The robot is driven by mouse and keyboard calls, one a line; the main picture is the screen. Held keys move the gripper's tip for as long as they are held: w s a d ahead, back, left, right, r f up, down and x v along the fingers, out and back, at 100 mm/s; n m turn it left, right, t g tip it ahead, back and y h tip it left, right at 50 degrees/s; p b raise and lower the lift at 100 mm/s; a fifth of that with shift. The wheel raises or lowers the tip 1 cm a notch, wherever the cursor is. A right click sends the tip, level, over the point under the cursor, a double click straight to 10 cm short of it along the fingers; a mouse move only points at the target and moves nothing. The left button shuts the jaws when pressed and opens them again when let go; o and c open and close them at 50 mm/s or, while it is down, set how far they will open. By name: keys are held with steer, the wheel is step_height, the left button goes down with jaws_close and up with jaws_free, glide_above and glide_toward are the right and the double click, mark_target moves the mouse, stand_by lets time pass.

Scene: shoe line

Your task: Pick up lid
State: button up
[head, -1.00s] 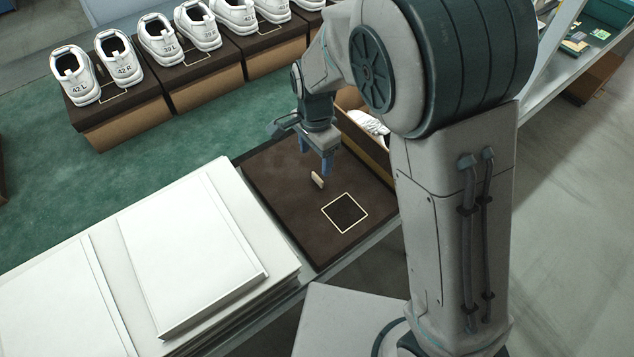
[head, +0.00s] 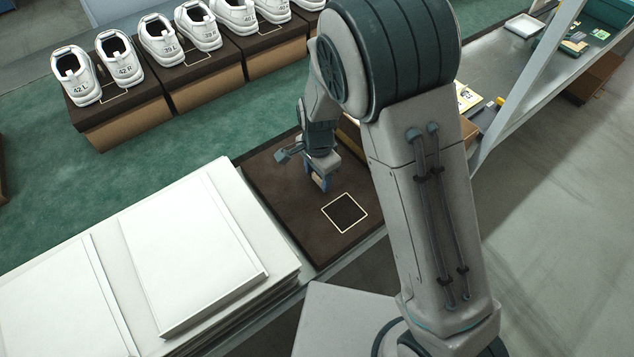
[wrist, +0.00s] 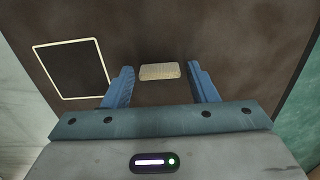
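The lid (head: 283,218) is a flat dark brown panel lying on the line, with a cream-outlined dark square (head: 345,213) on it. In the wrist view the lid (wrist: 235,45) fills most of the picture. A small tan tab (wrist: 159,71) stands on the lid. My gripper (wrist: 160,88) is open, with one blue finger on each side of the tab and a gap on both sides. In the head view my gripper (head: 321,187) is down low at the lid, and the tab is mostly hidden by it.
White flat sheets or boxes (head: 190,255) are stacked to the left of the lid. Brown boxes (head: 125,115) with white shoes stand on the green surface behind. A shelf with small items (head: 470,98) is at the right. Part of my arm hides the area behind the lid.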

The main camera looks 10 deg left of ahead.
mark_target(318, 177)
steer(key=c, duration=0.7)
steer(key=shift+o, duration=0.2)
step_height(318, 177, up, 18)
